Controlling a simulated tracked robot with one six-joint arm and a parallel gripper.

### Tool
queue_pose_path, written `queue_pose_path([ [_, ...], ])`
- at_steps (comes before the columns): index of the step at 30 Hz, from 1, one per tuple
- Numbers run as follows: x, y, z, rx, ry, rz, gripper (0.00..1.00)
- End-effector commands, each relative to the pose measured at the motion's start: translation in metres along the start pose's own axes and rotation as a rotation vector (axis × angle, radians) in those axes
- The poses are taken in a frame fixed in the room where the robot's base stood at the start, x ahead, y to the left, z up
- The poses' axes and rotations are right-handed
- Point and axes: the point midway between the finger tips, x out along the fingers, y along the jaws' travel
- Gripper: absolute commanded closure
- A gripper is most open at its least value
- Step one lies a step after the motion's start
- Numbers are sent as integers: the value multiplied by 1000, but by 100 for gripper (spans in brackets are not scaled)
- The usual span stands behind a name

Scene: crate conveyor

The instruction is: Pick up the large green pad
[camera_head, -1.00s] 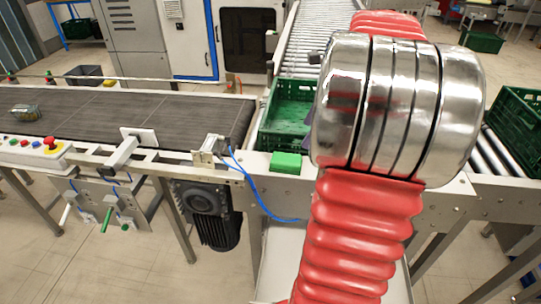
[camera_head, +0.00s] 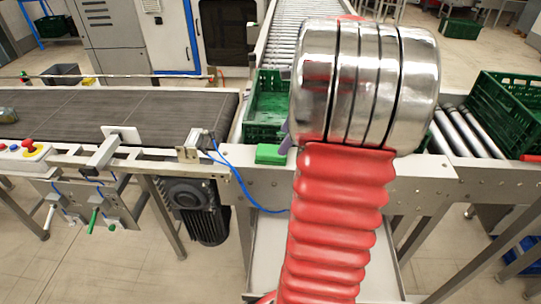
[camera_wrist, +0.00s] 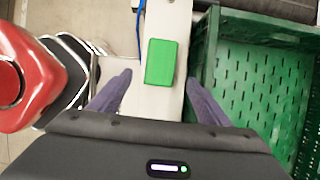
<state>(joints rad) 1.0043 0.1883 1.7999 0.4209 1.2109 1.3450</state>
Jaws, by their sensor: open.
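The large green pad (camera_head: 271,154) lies flat on the pale metal frame in front of the green crate at the belt's end. In the wrist view the pad (camera_wrist: 161,62) is a bright green upright rectangle on the pale beam. My gripper (camera_wrist: 158,92) is open, its two purple fingers spread wide with the pad ahead of and between their lines, not held. In the head view my red and silver arm hides most of the gripper; only a bit of a purple finger (camera_head: 285,140) shows beside the pad.
A green crate (camera_head: 250,131) stands right behind the pad; its wall (camera_wrist: 206,50) is close to the right finger. A dark conveyor belt (camera_head: 130,112) runs left. A blue cable (camera_head: 236,180) hangs nearby. Another green crate (camera_head: 508,115) stands right.

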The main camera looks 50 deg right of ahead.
Motion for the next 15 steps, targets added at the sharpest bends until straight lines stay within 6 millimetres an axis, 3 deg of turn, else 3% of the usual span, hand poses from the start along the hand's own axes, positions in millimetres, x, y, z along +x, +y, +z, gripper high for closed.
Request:
queue_pose_path([
  [4,15,1,0,-1,0,2,30],
  [15,18,0,0,-1,0,1,30],
])
